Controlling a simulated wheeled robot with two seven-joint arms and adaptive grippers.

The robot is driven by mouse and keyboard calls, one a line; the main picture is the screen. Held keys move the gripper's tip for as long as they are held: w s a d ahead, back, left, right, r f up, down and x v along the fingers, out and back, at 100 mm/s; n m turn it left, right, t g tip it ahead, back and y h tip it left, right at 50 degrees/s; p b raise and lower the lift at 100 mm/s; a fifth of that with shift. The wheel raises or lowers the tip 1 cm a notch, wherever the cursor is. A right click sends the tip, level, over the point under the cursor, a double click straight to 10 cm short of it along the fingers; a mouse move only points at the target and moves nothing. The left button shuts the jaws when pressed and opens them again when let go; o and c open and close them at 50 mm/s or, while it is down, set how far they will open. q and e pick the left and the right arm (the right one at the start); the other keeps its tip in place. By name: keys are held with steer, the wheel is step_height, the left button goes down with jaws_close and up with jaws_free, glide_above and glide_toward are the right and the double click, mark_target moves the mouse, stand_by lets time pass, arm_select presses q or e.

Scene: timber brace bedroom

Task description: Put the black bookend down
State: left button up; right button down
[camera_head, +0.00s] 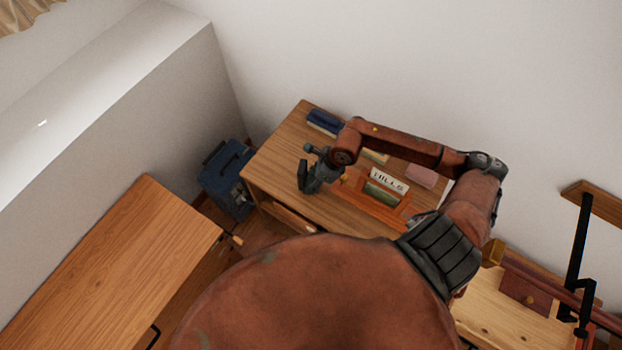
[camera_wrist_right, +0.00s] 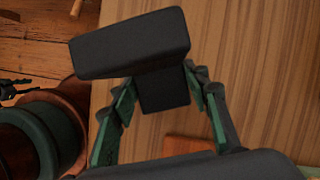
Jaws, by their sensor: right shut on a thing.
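My right gripper (camera_head: 318,172) reaches over the left part of the wooden desk (camera_head: 283,143). It is shut on the black bookend (camera_head: 303,178), which shows as a small dark shape at the gripper's tip in the head view. In the right wrist view the bookend (camera_wrist_right: 130,45) is a dark, T-like block, its narrow part between the green-padded fingers of the gripper (camera_wrist_right: 162,92). Wood grain lies beyond it, with the desk edge to its left. I cannot tell whether the bookend touches the desktop. My left gripper is out of view.
An orange wooden organizer (camera_head: 362,200) with a "BILLS" card (camera_head: 390,181) stands right of the gripper. A dark blue item (camera_head: 324,121) and a pink item (camera_head: 420,176) lie farther back. A blue case (camera_head: 226,178) stands left of the desk. Bare desktop shows near the left edge.

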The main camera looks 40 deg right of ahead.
steer(key=shift+w, duration=0.1)
steer(key=c, duration=1.1)
jaws_free()
steer(key=p+v, duration=0.1)
steer(key=v, duration=1.1)
